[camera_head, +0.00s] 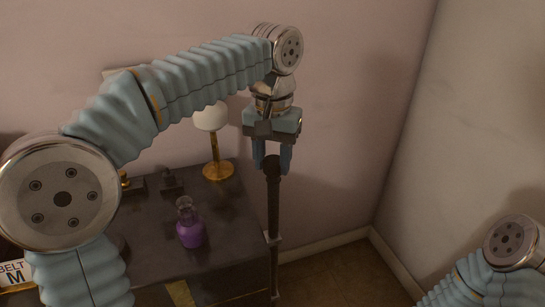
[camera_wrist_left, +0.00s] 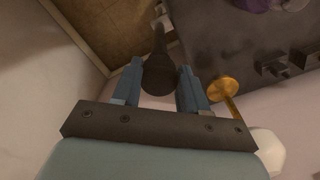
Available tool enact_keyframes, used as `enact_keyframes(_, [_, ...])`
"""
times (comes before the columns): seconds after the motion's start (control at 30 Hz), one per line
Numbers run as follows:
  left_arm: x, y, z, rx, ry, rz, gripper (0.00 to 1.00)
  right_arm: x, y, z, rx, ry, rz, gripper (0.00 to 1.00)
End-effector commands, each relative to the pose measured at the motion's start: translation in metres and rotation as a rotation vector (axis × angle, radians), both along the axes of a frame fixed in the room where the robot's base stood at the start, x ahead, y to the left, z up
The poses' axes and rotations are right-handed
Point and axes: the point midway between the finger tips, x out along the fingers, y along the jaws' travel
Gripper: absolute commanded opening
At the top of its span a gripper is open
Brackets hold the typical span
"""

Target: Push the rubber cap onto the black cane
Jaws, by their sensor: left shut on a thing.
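My left gripper (camera_head: 272,165) points straight down beside the dark table, its blue fingers on either side of a dark rubber cap (camera_head: 273,163). In the left wrist view the cap (camera_wrist_left: 158,74) sits between the fingertips (camera_wrist_left: 157,85), wide near me and tapering away. The black cane (camera_head: 274,210) stands upright directly below, in line with the cap, at the table's right edge. Cap and cane look joined, but both are dark and I cannot tell how far the cap is on. My right gripper is outside the view.
Grey clips (camera_head: 274,240) hold the cane at the edge of the dark table (camera_head: 150,235). A purple flask (camera_head: 190,229) and a brass lamp with a white globe (camera_head: 211,118) stand on the table, left of the cane. The floor (camera_head: 340,272) to the right is clear.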

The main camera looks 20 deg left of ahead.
Motion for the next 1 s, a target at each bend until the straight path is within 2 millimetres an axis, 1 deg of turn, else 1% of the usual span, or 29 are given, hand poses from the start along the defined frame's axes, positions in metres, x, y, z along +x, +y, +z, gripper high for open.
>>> enact_keyframes(0.37, [-0.0002, 0.0003, 0.0007, 0.0, 0.001, 0.0, 0.15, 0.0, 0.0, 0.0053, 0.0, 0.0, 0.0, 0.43])
enact_keyframes(0.67, [-0.0002, 0.0001, -0.0006, 0.0, 0.0, 0.0, 0.15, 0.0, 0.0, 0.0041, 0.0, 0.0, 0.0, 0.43])
enact_keyframes(1.0, [-0.0002, 0.0001, -0.0085, 0.0, 0.001, 0.0, 0.15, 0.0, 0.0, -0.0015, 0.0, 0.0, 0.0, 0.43])
